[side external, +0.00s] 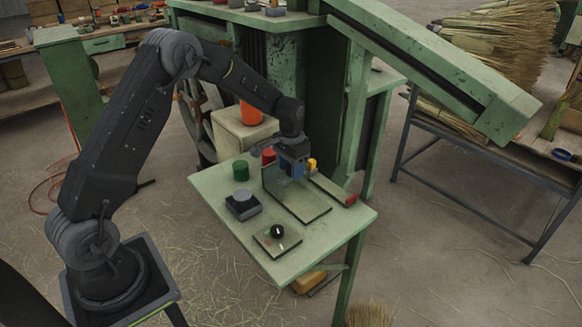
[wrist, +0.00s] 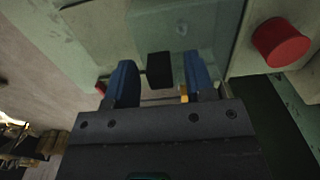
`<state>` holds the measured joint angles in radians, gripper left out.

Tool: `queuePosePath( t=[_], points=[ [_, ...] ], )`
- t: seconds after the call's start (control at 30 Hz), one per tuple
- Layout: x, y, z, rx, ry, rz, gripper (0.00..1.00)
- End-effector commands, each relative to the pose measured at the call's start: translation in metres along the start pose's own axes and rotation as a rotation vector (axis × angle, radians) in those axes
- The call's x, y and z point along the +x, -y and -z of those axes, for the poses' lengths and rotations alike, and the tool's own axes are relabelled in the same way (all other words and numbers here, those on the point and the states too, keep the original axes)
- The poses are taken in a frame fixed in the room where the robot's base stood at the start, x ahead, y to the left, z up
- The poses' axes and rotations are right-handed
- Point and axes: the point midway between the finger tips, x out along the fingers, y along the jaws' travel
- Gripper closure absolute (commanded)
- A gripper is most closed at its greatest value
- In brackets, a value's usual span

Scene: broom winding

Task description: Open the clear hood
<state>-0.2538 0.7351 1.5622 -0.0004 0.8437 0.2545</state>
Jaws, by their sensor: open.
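The clear hood (side external: 283,189) is a see-through box over a plate on the green bench, below my gripper in the side view. Its pale, glassy surface (wrist: 185,28) also fills the upper middle of the wrist view. A small black block, which looks like its handle (wrist: 160,70), lies between my fingers in the wrist view, with a gap on each side. My gripper (side external: 292,166) has blue fingers and is open; in the wrist view the fingertips (wrist: 159,62) flank the block. In the side view my gripper hides part of the hood.
The green machine frame (side external: 315,110) rises behind.

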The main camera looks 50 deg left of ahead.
Motion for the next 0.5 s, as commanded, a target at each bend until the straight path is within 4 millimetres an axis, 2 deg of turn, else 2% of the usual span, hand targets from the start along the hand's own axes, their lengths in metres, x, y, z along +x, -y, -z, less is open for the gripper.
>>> queuePosePath(
  t=[0.27,0.5],
  points=[
    [0.0017,0.0000,-0.0001,0.000,0.000,0.000,0.51],
    [0.0015,0.0000,-0.0001,0.000,0.000,0.000,0.73]
  ],
)
